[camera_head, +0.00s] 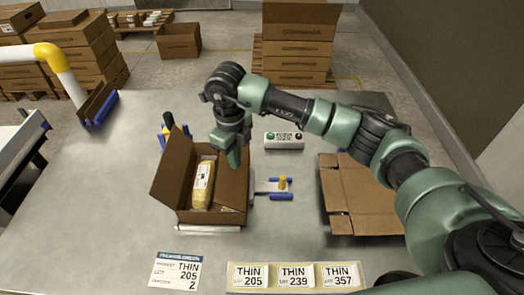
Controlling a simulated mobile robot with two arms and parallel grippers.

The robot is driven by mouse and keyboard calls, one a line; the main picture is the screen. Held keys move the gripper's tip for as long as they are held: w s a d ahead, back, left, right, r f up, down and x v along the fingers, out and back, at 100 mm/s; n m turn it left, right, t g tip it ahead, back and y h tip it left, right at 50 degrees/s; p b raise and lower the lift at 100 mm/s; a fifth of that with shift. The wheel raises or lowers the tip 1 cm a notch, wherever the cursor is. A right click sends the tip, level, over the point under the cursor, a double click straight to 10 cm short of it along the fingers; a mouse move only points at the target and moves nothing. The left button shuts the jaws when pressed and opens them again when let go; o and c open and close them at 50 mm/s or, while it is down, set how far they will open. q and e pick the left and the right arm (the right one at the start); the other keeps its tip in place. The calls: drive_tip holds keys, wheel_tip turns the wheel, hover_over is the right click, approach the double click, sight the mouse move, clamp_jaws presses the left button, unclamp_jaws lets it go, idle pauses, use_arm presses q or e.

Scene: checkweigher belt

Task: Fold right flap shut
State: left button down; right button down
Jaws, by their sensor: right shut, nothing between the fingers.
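An open brown carton (185,216) stands on the grey table, left of the middle. Its left flap (173,166) stands up and leans outward. A yellowish package (203,192) with a white label lies inside. The right side of the carton (236,190) is partly covered by my right gripper (235,158), so I cannot tell exactly how the right flap lies. My right gripper is shut and empty, pointing down at the far right part of the carton. I cannot tell whether it touches the cardboard. My left gripper is not in view.
A yellow-topped blue fixture (282,184) sits right of the carton. A button box (284,140) is behind it. Flattened cardboard (362,200) lies at the right under my right arm. Label cards (295,275) and a ticket (174,271) lie in front. The table's left part is clear.

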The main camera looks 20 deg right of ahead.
sight(227, 165)
drive_tip(key=shift+w+a+f+b, duration=0.2)
drive_tip(key=shift+a+f+b, duration=0.15)
drive_tip(key=shift+f+b, duration=0.25)
drive_tip(key=shift+w+a+f+b, duration=0.15)
drive_tip(key=shift+a+f+b, duration=0.2)
drive_tip(key=shift+f+b, duration=0.2)
drive_tip(key=shift+w+a+f+b, duration=0.2)
drive_tip(key=shift+a+f+b, duration=0.1)
drive_tip(key=shift+a+b, duration=0.15)
drive_tip(key=shift+a+f+b, duration=0.2)
drive_tip(key=shift+f+b, duration=0.15)
drive_tip(key=shift+b, duration=0.1)
drive_tip(key=shift+s, duration=0.1)
